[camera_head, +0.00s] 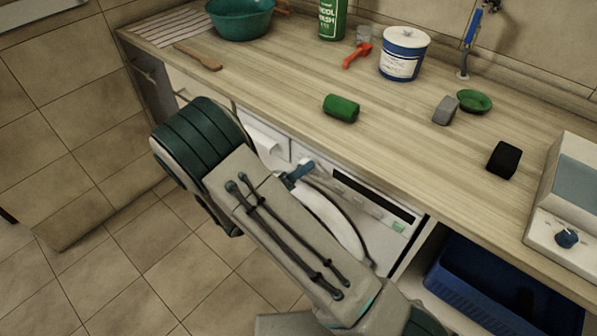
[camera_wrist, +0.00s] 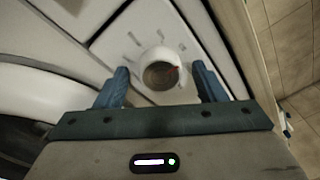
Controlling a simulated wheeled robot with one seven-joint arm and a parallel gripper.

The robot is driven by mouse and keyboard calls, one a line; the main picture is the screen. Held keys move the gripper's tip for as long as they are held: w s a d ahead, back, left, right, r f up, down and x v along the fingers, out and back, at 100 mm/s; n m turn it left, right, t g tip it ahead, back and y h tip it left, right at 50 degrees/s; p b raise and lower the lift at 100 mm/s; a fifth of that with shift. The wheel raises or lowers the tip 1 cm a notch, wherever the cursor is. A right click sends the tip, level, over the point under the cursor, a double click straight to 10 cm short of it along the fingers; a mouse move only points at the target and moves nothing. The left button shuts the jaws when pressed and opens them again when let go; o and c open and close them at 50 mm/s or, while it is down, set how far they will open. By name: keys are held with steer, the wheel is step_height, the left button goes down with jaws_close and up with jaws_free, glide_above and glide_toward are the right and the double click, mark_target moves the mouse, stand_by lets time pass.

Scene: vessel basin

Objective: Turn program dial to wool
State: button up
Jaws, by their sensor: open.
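The program dial (camera_wrist: 158,76) shows in the wrist view as a round knob with a brown-grey face and a small red mark on its right side. My gripper (camera_wrist: 160,67) is open, with one blue finger on each side of the dial and a visible gap on both sides. In the head view my gripper (camera_head: 298,172) is at the front of the white washing machine (camera_head: 345,222) under the counter. The dial is hidden there.
The wooden counter (camera_head: 270,75) overhangs the machine. On it are a green cylinder (camera_head: 341,107), a grey block (camera_head: 446,110), a black block (camera_head: 503,159) and a white-and-blue tub (camera_head: 404,53). A blue crate (camera_head: 480,285) sits on the shelf at right. The tiled floor at left is clear.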

steer(key=c, duration=1)
steer(key=shift+m, duration=0.3)
